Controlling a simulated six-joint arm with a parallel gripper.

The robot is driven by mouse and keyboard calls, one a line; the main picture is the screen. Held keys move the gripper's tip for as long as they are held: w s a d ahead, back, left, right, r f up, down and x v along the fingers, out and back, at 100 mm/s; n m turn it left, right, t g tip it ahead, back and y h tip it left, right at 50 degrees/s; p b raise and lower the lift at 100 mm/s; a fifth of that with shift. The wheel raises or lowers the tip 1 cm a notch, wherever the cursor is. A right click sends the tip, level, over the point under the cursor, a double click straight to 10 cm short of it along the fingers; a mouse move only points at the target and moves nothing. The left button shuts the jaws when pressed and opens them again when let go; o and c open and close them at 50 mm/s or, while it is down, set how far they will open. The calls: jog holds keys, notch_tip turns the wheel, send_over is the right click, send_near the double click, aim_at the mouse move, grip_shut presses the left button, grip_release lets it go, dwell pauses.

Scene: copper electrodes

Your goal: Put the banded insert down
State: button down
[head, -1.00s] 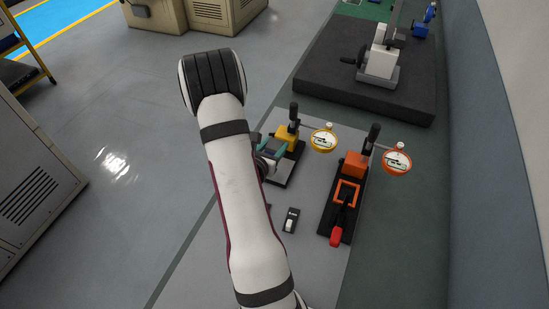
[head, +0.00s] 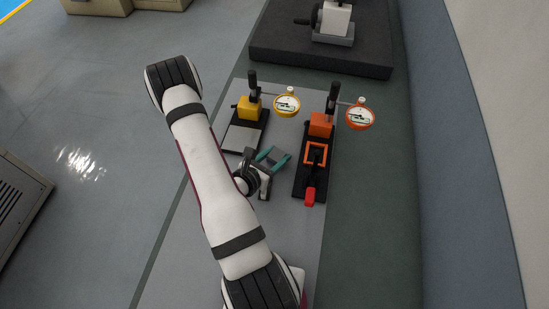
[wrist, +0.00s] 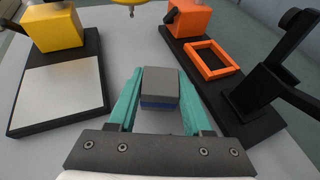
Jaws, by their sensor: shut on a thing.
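My gripper (head: 271,157) has teal fingers, which are shut on the banded insert (wrist: 160,82). The insert is a small grey block with a blue band low on its near face, held between the fingertips in the wrist view. In the head view my gripper is between the yellow fixture (head: 249,107) and the orange fixture (head: 320,124), slightly nearer the front. The wrist view does not clearly show how high the insert is above the table.
The yellow fixture has a black base with a bare pale plate (wrist: 62,92). The orange fixture has an open square frame (wrist: 208,60) and a red-ended lever (head: 309,197). Yellow (head: 287,102) and orange (head: 360,115) dial gauges stick out to the right. Grey table shows between the fixtures.

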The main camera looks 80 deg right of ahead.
jog(key=shift+f, duration=0.4)
jog(key=shift+f, duration=0.15)
jog(key=shift+c, duration=1.6)
grip_release()
jog(key=shift+r, duration=0.2)
jog(key=v, duration=1.2)
